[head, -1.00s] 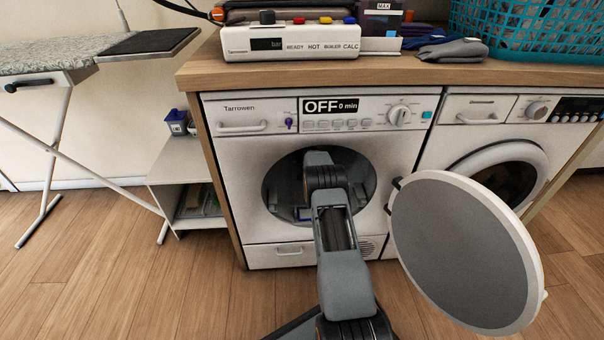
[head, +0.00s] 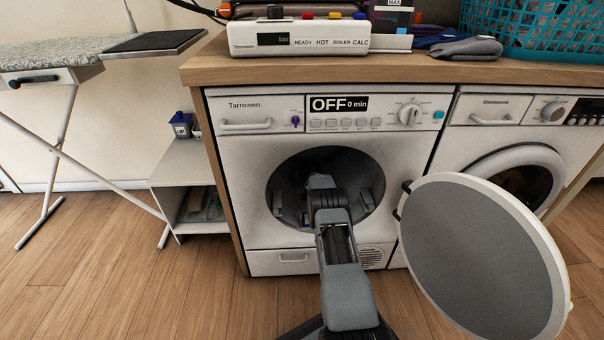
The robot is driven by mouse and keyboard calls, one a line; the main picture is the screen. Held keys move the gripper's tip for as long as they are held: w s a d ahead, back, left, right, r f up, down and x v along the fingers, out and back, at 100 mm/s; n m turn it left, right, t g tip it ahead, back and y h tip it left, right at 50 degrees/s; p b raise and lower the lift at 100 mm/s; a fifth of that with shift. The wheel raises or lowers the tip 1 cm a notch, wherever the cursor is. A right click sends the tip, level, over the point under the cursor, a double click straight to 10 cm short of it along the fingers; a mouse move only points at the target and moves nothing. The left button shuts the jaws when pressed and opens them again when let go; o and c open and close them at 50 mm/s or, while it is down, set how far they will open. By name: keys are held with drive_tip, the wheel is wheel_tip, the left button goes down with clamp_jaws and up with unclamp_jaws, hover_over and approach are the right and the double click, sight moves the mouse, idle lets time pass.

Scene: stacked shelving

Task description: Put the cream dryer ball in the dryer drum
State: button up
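The dryer (head: 240,180) stands under the counter with its round door (head: 480,255) swung wide open to the right. Its drum (head: 345,165) is dark inside and faces me. My arm reaches from the bottom of the picture into the drum opening. My gripper is hidden behind my own arm links, so I cannot see its fingers or whether it holds anything. The cream dryer ball is not visible. The lower middle of the drum is covered by my arm.
The open door's disc sticks out close to the right of my arm. A second machine (head: 500,165) stands to the right. The counter (head: 400,70) above holds a steam station (head: 300,37), grey cloth (head: 467,48) and a teal basket (head: 550,28). An ironing board (head: 60,60) stands left.

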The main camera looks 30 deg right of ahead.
drive_tip(key=shift+s+f, duration=0.15)
drive_tip(key=shift+f, duration=0.15)
drive_tip(key=shift+s+a+f, duration=0.1)
drive_tip(key=shift+f, duration=0.6)
drive_tip(key=o, duration=0.9)
drive_tip(key=shift+o, duration=0.2)
drive_tip(key=shift+r, duration=0.4)
drive_tip(key=shift+s+r, duration=0.3)
drive_tip(key=shift+r, duration=0.15)
drive_tip(key=p+v, duration=0.3)
drive_tip(key=v, duration=0.8)
drive_tip(key=shift+r, duration=0.3)
